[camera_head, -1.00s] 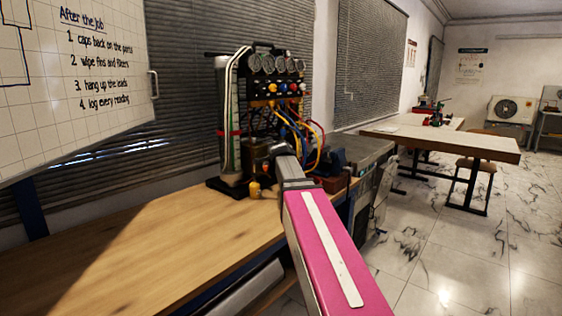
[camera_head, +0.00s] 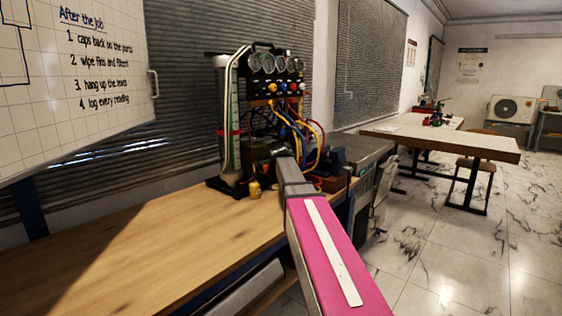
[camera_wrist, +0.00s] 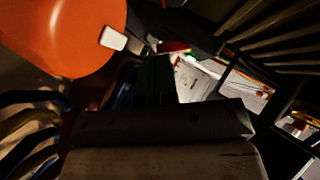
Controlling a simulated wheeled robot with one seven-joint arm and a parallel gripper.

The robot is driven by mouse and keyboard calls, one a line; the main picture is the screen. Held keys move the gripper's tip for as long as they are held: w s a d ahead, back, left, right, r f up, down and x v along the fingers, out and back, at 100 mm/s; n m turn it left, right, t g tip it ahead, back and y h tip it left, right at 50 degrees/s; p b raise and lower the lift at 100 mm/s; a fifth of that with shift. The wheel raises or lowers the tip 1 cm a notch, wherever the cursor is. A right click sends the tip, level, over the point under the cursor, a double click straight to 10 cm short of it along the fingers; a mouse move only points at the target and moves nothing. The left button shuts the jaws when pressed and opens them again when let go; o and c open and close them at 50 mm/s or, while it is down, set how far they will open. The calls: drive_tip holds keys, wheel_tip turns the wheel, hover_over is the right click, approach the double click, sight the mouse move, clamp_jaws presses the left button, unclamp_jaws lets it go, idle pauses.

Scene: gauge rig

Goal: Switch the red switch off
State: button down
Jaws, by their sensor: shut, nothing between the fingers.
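The gauge rig (camera_head: 262,125) stands on the bench's far end, with a row of round gauges, colored knobs below them and blue, yellow and red hoses. A small red part (camera_wrist: 173,46) shows in the wrist view above my gripper; I cannot tell whether it is the red switch, or which way a switch is set. My gripper (camera_wrist: 158,118) fills the bottom middle of the wrist view, dark and shut with nothing held. In the head view my arm hides its fingertips, close in front of the rig's lower part. Contact is not visible.
A large orange rounded body (camera_wrist: 60,35) with a white tab is close at upper left in the wrist view, with hoses (camera_wrist: 30,125) below it. The wooden bench (camera_head: 130,240) is clear at left. A grey cabinet (camera_head: 368,150) stands right of the rig.

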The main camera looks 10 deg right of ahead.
drive_tip(key=shift+w+a+f+m+t, duration=0.25)
drive_tip(key=shift+f+m+t, duration=0.15)
drive_tip(key=shift+t, duration=0.1)
drive_tip(key=shift+w+r, duration=0.1)
drive_tip(key=shift+r, duration=0.8)
